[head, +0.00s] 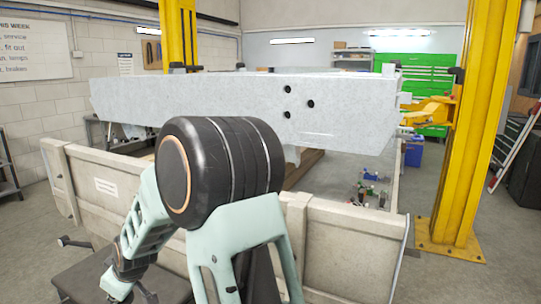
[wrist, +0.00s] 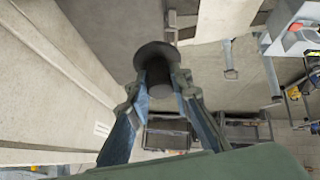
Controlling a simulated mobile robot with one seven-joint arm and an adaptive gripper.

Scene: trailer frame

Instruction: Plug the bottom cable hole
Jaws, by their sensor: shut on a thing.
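The pale grey trailer beam (head: 200,98) spans the head view behind a light panelled barrier. Three dark round holes show near its right part: an upper one (head: 287,89), one to the right (head: 310,103), and the bottom cable hole (head: 288,115). The bottom hole looks open and dark. In the wrist view my gripper (wrist: 161,78) is shut on a dark plug (wrist: 156,52) with a wide round flange at its far end. The plug is apart from the beam. The holes cannot be made out in the wrist view.
The light barrier (head: 340,245) stands between me and the beam. A yellow lift post (head: 468,130) rises at the right, another (head: 178,35) behind the beam. A green cabinet (head: 425,75) stands at the back. Open floor lies at the lower right.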

